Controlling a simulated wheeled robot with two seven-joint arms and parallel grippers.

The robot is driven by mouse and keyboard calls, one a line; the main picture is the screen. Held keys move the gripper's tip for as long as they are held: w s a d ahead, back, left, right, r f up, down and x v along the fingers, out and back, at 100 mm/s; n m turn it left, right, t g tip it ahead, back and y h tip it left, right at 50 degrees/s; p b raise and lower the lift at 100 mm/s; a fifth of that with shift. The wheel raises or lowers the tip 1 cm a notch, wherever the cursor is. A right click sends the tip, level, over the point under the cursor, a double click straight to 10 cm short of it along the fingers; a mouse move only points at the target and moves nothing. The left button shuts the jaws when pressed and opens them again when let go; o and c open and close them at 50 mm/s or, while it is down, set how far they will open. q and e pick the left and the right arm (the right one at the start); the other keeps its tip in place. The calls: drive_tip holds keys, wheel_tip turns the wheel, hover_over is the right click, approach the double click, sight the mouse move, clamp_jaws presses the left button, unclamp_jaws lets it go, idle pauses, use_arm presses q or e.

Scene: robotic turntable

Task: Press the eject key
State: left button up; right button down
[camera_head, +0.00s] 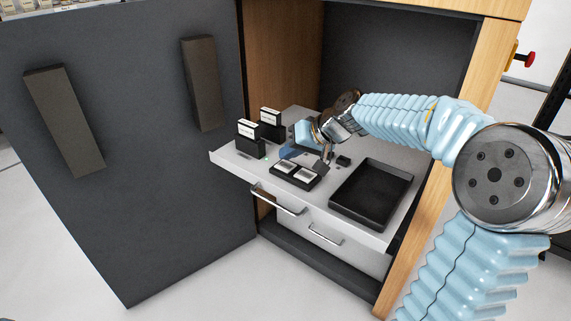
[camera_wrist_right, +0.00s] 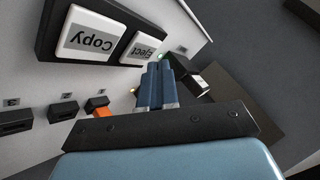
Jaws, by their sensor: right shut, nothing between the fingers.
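The Eject key (camera_wrist_right: 145,47) is a white square key in a black key panel, beside the white Copy key (camera_wrist_right: 92,35) in the right wrist view. In the head view, the Eject key (camera_head: 285,167) is the left of two white keys. My right gripper (camera_wrist_right: 158,66) is shut and empty. Its blue fingertips are close beside the Eject key's edge; I cannot tell whether they touch it. It also shows in the head view (camera_head: 286,154), just behind the key panel. My left gripper is not in view.
The keys sit on a white pull-out shelf (camera_head: 225,159) in a cabinet. An empty black tray (camera_head: 371,193) lies to their right. Two black upright holders (camera_head: 251,140) with white tops stand to their left. The dark cabinet door (camera_head: 135,190) stands at left.

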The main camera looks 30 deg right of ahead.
sight(289, 166)
drive_tip(key=shift+r, duration=0.1)
wheel_tip(289, 166, up, 5)
drive_tip(key=p, duration=0.3)
drive_tip(key=shift+p, duration=0.4)
idle(0.5)
